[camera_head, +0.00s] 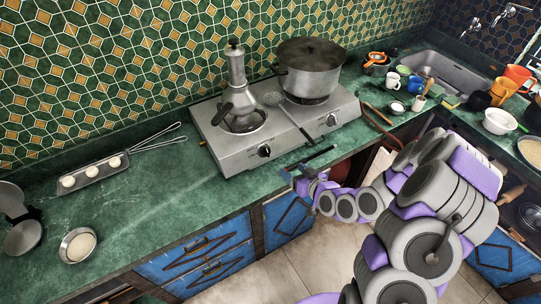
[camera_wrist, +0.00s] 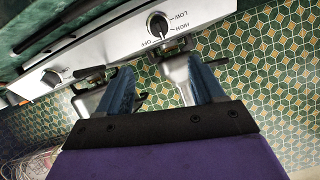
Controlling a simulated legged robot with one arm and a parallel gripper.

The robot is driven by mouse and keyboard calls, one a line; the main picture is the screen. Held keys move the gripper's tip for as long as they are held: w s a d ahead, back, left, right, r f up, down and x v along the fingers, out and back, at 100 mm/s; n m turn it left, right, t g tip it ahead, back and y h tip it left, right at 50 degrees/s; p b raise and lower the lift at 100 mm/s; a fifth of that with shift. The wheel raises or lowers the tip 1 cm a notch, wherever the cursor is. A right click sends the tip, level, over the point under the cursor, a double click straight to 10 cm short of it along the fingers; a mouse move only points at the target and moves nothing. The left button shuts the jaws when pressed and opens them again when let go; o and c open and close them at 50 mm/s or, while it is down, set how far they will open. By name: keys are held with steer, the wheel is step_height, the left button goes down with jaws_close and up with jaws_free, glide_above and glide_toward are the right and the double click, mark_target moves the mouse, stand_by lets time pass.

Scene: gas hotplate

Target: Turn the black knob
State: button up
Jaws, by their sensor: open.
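Two black knobs sit on the front panel of the silver gas hotplate (camera_head: 228,158): the left knob (camera_head: 264,150) and the right knob (camera_head: 331,119). In the wrist view, which is roughly upside down, one black knob (camera_wrist: 158,25) has LOW, HIGH and OFF printed beside it. The other black knob (camera_wrist: 51,78) is farther left there. My gripper (camera_head: 309,164) is in front of the hotplate, between the two knobs in the head view. Its blue fingers (camera_wrist: 140,68) are apart with no knob between them. I cannot tell the exact gap to the panel.
A moka pot (camera_head: 236,77) and a large lidded pot (camera_head: 309,72) stand on the burners. A slotted spoon (camera_head: 275,99) lies between them, its dark handle reaching over the front edge.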

mark_target(268, 153)
steer(key=b+x, duration=0.8)
steer(key=x, duration=0.9)
steer(key=shift+w, duration=0.1)
steer(key=shift+d, duration=0.1)
steer(key=shift+c, duration=0.4)
steer(key=c, duration=1)
steer(key=shift+o, duration=0.2)
